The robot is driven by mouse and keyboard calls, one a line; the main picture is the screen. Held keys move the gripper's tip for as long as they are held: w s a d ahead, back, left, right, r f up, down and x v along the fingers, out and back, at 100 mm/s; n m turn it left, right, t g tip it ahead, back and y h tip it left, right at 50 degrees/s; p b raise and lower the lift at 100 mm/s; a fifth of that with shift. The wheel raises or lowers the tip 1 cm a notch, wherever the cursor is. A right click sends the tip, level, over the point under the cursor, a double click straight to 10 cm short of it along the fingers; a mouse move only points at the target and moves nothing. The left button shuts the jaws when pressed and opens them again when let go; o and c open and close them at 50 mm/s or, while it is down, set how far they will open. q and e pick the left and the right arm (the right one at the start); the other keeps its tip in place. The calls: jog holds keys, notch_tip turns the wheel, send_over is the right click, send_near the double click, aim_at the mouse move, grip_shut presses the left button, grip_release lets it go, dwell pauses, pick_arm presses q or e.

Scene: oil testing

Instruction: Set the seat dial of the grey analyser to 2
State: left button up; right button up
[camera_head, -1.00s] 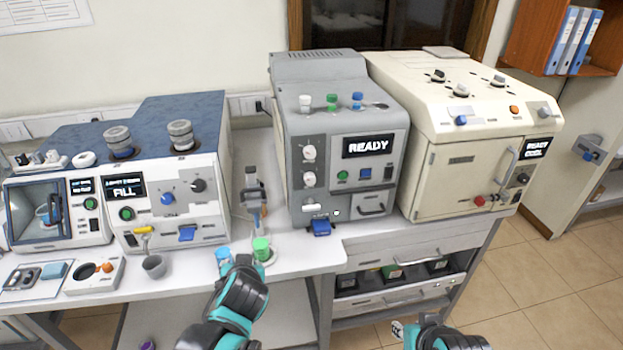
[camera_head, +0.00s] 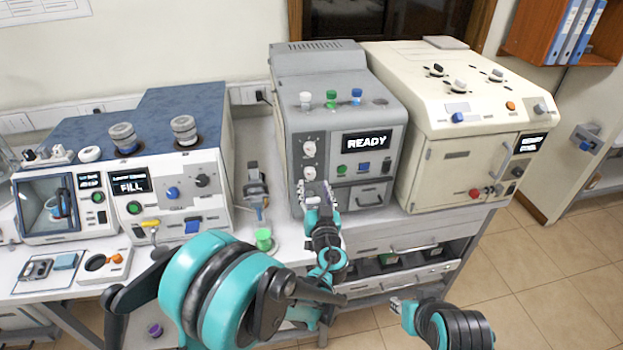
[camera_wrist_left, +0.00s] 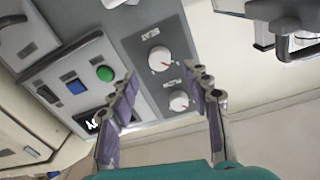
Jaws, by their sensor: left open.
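The grey analyser (camera_head: 345,95) stands at the back centre, its screen reading READY. Two white dials sit on its left panel. The lower is the seat dial (camera_head: 309,174), also in the left wrist view (camera_wrist_left: 158,58), upside down, with a red mark and a SEAT label. The upper dial (camera_head: 309,148) also shows there (camera_wrist_left: 178,100). My left gripper (camera_head: 318,190) is open and empty, just below the seat dial in the head view; its fingers (camera_wrist_left: 166,85) frame the dials, apparently not touching them. The dial's number is unreadable. My right gripper (camera_head: 400,306) is low, over the floor area.
A cream cabinet (camera_head: 460,165) stands close on the analyser's right. A blue-topped machine (camera_head: 180,215) stands on the left. A green cup (camera_head: 264,239) is on the bench in front. Coloured knobs or caps (camera_head: 331,99) stand on the analyser's top.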

aim_at(311, 175)
pick_arm(q)
jog(key=shift+x, duration=2.35)
grip_shut()
